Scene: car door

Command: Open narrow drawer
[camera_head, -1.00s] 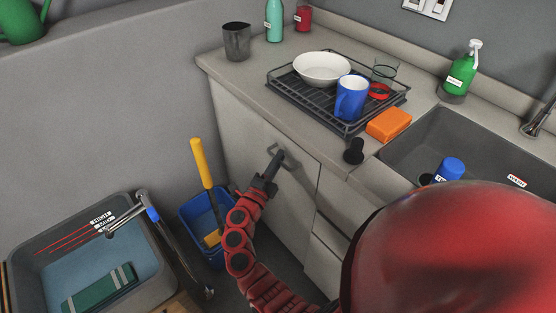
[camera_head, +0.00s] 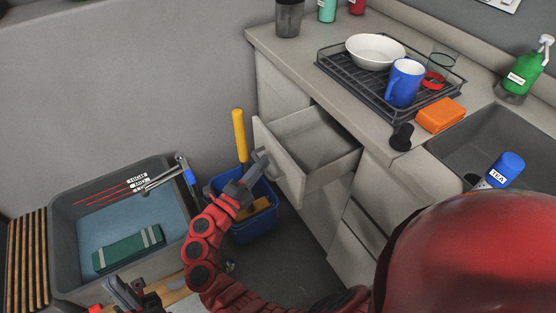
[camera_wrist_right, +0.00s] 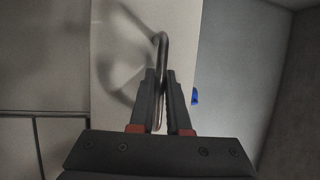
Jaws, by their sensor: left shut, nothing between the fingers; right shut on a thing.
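The narrow drawer (camera_head: 320,138) of the grey counter is pulled well out, and its empty-looking inside shows in the head view. Its front panel (camera_head: 284,170) faces left and carries a metal handle (camera_head: 259,160). My right gripper (camera_head: 250,177) is at this handle. In the right wrist view my right gripper (camera_wrist_right: 161,90) has its two fingers closed on the handle (camera_wrist_right: 162,45), one on each side of the bar. My left gripper (camera_head: 122,290) shows at the bottom left, shut and empty, well away from the drawer.
A blue bucket (camera_head: 253,228) with a yellow-handled tool (camera_head: 239,135) stands on the floor beside the drawer front. A grey basin (camera_head: 75,285) with a green cloth is at left. On the counter are a dish rack (camera_head: 350,85), blue mug (camera_head: 405,84) and orange sponge (camera_head: 440,115).

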